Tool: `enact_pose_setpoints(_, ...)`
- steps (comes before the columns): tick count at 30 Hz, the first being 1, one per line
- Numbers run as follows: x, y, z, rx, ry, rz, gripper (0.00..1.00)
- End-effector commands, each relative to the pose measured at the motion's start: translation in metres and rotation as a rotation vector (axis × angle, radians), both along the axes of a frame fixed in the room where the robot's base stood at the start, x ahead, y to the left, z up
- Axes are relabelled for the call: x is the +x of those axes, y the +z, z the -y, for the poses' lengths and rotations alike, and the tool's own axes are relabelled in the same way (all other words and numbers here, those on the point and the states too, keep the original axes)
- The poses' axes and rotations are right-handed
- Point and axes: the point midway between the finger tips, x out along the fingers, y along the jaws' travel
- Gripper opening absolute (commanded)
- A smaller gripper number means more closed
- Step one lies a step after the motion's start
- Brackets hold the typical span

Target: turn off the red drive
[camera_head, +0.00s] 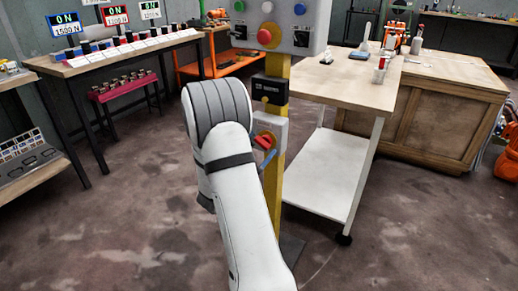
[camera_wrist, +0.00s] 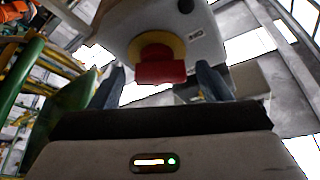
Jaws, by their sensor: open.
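A red switch handle (camera_head: 263,141) on a yellow disc sits on a light grey box on the yellow post (camera_head: 273,185). In the wrist view the red handle (camera_wrist: 161,72) is straight ahead, with the yellow disc (camera_wrist: 155,48) behind it. My gripper (camera_wrist: 160,80) is open, its blue fingers on either side of the handle with gaps. In the head view my arm hides much of the gripper; one blue finger shows beside the switch box. A red-framed display (camera_head: 115,15) at the back left reads ON and 1500 N.
A blue-framed display (camera_head: 66,23) also reads ON. A control box (camera_head: 293,38) with a red mushroom button (camera_head: 264,36) tops the post, above a black box (camera_head: 269,88). A wheeled trolley (camera_head: 340,93) stands close on the right.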

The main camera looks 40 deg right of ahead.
Motion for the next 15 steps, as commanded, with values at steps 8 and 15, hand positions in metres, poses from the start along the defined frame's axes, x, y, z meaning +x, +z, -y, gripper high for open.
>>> enact_pose_setpoints(8,0.0005,0.0010,0.0026,0.000,0.000,-0.001,0.71)
enact_pose_setpoints(15,0.0003,0.0009,0.0026,0.000,0.000,-0.001,0.52)
